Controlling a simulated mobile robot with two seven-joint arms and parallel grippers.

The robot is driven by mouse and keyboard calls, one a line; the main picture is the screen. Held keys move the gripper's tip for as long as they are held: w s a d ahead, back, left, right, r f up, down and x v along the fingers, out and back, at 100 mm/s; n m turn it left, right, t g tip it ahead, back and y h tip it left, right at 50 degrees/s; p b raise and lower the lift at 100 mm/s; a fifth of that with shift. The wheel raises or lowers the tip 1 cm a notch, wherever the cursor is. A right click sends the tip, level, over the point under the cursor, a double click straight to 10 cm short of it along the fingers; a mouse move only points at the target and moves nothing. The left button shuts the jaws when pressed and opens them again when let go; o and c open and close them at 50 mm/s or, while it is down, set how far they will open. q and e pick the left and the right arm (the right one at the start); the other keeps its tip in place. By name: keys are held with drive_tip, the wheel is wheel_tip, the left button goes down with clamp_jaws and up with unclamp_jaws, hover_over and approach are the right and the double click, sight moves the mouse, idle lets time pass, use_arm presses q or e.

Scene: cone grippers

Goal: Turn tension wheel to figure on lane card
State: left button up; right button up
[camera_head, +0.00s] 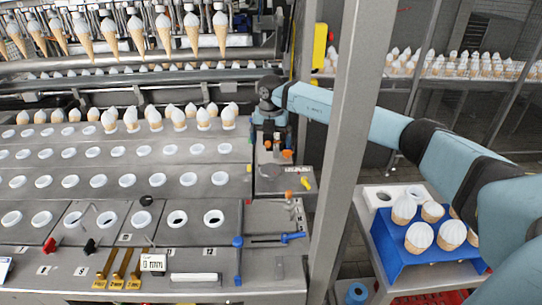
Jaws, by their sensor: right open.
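My right gripper (275,143) is black and small in the view. It points down over the right end of the machine deck, beyond the grey post, and is open. Orange parts show close beside its fingers; I cannot tell if it touches them. A small white card (153,262) with dark print stands at the deck's front; its figure is too small to read with certainty. A black round knob (146,200) sits on the deck behind it. I cannot tell which part is the tension wheel. My left gripper is not in view.
A grey post (347,140) stands in front of my right forearm. Rows of holed deck plates (190,235) fill the left, with cones behind and hanging above. A blue rack (395,252) holds several cones at lower right.

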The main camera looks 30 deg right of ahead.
drive_tip(key=shift+r, duration=1.15)
